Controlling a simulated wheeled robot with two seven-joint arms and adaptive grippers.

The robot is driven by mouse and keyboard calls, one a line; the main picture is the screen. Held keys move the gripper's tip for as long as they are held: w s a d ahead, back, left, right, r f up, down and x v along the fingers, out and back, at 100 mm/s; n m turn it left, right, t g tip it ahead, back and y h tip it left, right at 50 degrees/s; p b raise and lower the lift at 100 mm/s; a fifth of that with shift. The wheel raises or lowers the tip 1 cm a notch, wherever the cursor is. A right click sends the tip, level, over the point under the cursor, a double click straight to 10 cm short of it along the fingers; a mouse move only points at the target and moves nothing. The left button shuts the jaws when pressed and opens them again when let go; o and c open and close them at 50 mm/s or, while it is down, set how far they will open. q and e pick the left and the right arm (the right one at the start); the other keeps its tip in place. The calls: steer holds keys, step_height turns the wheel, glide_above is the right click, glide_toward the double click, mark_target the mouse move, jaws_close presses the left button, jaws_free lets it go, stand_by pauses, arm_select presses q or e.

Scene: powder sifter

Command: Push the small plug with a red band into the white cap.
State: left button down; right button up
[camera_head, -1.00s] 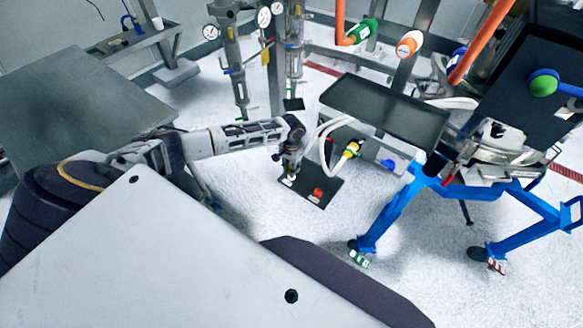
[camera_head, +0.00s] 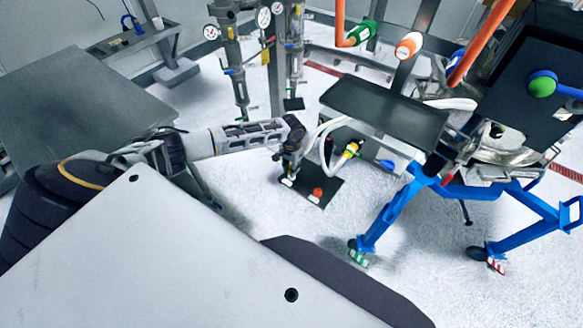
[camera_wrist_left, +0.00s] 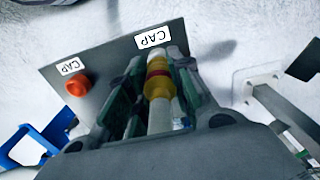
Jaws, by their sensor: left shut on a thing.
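My left gripper (camera_head: 288,180) hangs over the black plate (camera_head: 328,198) in the head view. In the left wrist view the gripper (camera_wrist_left: 158,85) is shut on the small plug (camera_wrist_left: 157,85), which is yellow with a red band and has a white stem below. The plug's far end is at the plate (camera_wrist_left: 100,48), just below a "CAP" label (camera_wrist_left: 153,38). My right gripper is not in view.
An orange-red knob (camera_wrist_left: 78,84) by a second "CAP" label (camera_wrist_left: 69,66) stands on the same plate. A blue-legged stand (camera_head: 395,208) stands farther right.

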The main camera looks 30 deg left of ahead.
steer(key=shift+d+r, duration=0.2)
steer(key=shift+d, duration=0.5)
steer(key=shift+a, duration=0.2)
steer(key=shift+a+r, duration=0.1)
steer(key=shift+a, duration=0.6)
arm_select(q)
steer(key=shift+p, duration=0.35)
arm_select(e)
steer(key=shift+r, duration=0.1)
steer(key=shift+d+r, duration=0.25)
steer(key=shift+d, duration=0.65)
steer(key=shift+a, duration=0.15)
arm_select(q)
steer(key=shift+f, duration=0.15)
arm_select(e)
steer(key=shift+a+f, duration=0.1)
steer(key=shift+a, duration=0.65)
